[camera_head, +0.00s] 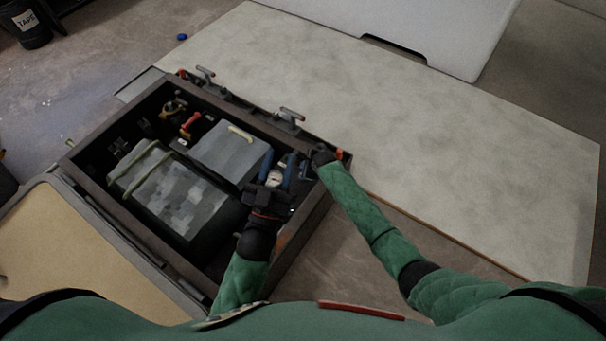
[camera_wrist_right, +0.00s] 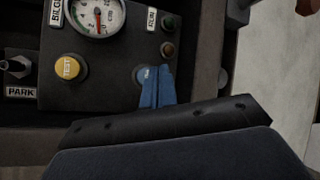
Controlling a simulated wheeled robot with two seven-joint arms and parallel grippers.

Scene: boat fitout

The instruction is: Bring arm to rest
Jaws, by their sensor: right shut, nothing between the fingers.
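My left gripper (camera_head: 279,163) is over the near right part of the open box in the head view. Its two blue fingers stand apart with nothing seen held between them. My right gripper (camera_head: 305,171) is at the box's right corner, its fingers partly hidden by the wrist. In the right wrist view the blue fingers of the right gripper (camera_wrist_right: 157,88) are together and empty, in front of a dark panel (camera_wrist_right: 105,90). I cannot tell whether they touch it. The panel carries a round gauge (camera_wrist_right: 97,15), a yellow TEST button (camera_wrist_right: 69,67) and small green and brown round parts.
The dark-walled box (camera_head: 92,190) holds a grey block (camera_head: 230,152), a larger patterned block (camera_head: 182,198) and a red-handled part (camera_head: 191,122). A broad pale surface (camera_head: 430,135) lies clear to the right.

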